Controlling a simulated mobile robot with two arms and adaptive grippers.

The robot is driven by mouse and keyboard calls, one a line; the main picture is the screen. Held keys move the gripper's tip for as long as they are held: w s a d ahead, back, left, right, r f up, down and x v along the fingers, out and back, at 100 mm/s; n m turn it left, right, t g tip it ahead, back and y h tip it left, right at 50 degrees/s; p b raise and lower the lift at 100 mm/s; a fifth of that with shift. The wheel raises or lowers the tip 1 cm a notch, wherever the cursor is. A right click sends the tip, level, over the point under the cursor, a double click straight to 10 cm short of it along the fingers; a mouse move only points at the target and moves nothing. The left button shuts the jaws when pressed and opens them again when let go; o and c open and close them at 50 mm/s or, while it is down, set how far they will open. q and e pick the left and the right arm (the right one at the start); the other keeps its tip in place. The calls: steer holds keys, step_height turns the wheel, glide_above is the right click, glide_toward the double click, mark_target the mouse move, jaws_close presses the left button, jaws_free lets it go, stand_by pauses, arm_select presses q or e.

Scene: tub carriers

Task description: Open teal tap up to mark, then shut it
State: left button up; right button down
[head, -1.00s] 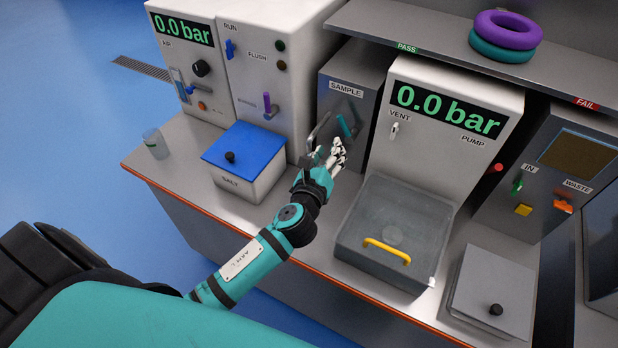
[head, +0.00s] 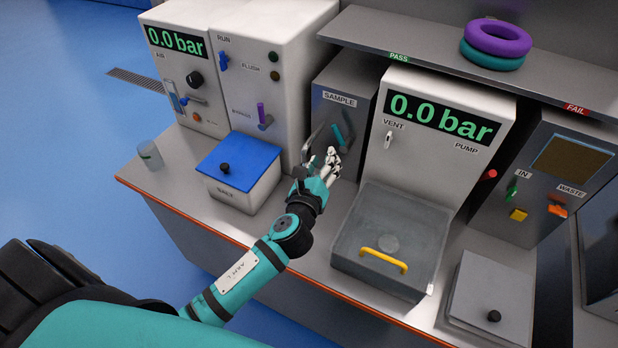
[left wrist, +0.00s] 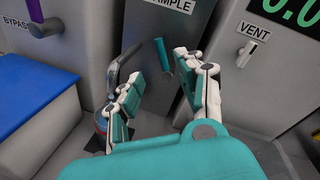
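The teal tap (head: 339,136) is a teal lever on the grey SAMPLE unit (head: 329,116). It slants and also shows in the left wrist view (left wrist: 163,56). A grey curved spout or pipe stands left of it (left wrist: 122,62). My left gripper (head: 328,160) is just below and in front of the tap. In the left wrist view its fingers (left wrist: 168,92) are spread, with nothing between them; the lever is beyond them, apart. A small blue and red-edged thing (left wrist: 102,122) is partly hidden behind the left finger; I cannot tell what it is. My right gripper is not in view.
A clear glass (head: 150,155) stands at the bench's left end. A blue-lidded salt box (head: 240,160) is left of my arm, and a grey lidded box with a yellow handle (head: 390,240) is right. A purple lever (head: 264,116) and VENT switch (head: 389,140) flank the SAMPLE unit.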

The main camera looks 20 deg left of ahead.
mark_target(336, 133)
arm_select(q)
steer(key=w+m+b, duration=0.3)
steer(key=w+m, duration=0.1)
steer(key=m, duration=0.8)
steer(key=w+a+f+m+b, duration=0.1)
steer(key=w+m+b, duration=0.2)
steer(key=m, duration=0.9)
steer(key=w+m+t+y+b, duration=0.1)
steer(key=w+m+b, duration=0.2)
steer(key=w+m, duration=0.3)
steer(key=shift+w+a+f+m, duration=0.1)
steer(key=shift+a+m, duration=0.1)
steer(key=shift+m, duration=1.25)
steer(key=shift+a+f+m, duration=0.1)
steer(key=shift+a+m, duration=0.05)
steer(key=shift+m, duration=1.3)
jaws_close()
